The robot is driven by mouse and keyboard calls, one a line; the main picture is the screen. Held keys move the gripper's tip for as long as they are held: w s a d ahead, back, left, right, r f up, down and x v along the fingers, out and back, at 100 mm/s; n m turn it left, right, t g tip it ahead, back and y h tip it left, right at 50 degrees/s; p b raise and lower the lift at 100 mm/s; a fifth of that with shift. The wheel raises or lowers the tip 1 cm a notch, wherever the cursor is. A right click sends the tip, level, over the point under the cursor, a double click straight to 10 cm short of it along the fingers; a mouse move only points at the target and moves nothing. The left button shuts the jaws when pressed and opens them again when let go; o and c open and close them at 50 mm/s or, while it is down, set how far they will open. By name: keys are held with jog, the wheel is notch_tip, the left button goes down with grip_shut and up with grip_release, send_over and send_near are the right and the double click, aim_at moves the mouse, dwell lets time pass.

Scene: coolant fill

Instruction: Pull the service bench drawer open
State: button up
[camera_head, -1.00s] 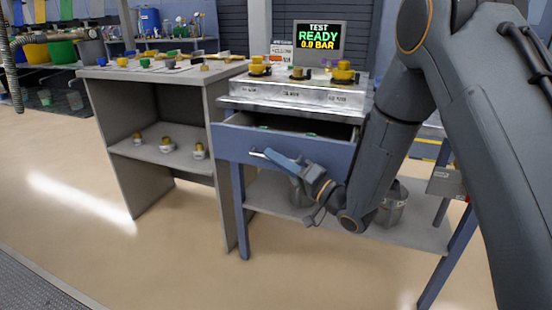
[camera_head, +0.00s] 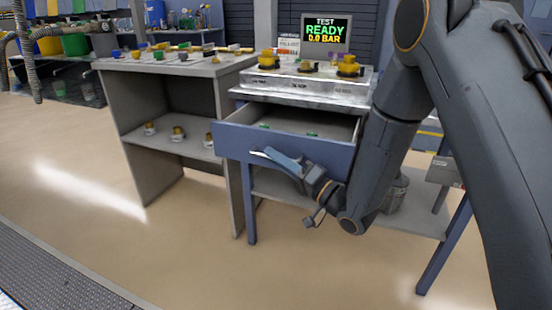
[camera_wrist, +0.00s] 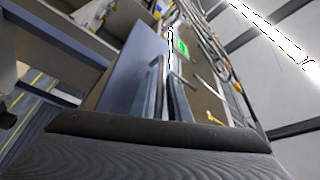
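The blue-grey service bench drawer (camera_head: 232,140) is pulled out from under the bench top, and its open inside shows. A few small green items (camera_head: 312,135) lie in it. The light metal handle (camera_head: 257,153) is on the drawer's front face. My gripper (camera_head: 270,154) is at the handle, with its blue fingers angled up to it. In the wrist view, the fingers (camera_wrist: 167,98) close around the handle (camera_wrist: 160,72), next to the drawer front (camera_wrist: 128,75). The fingers partly hide the handle's grip area.
A grey shelf bench (camera_head: 170,66) stands close on the left, with caps and fittings on it. Yellow-capped fittings (camera_head: 348,66) and a screen (camera_head: 326,33) reading READY 0.0 BAR are on the service bench. A metal bucket (camera_head: 394,195) sits on its lower shelf. Floor in front is clear.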

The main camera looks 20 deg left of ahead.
jog(key=v, duration=0.7)
jog(key=shift+s+d, duration=0.15)
jog(key=shift+d, duration=0.2)
jog(key=shift+f, duration=0.15)
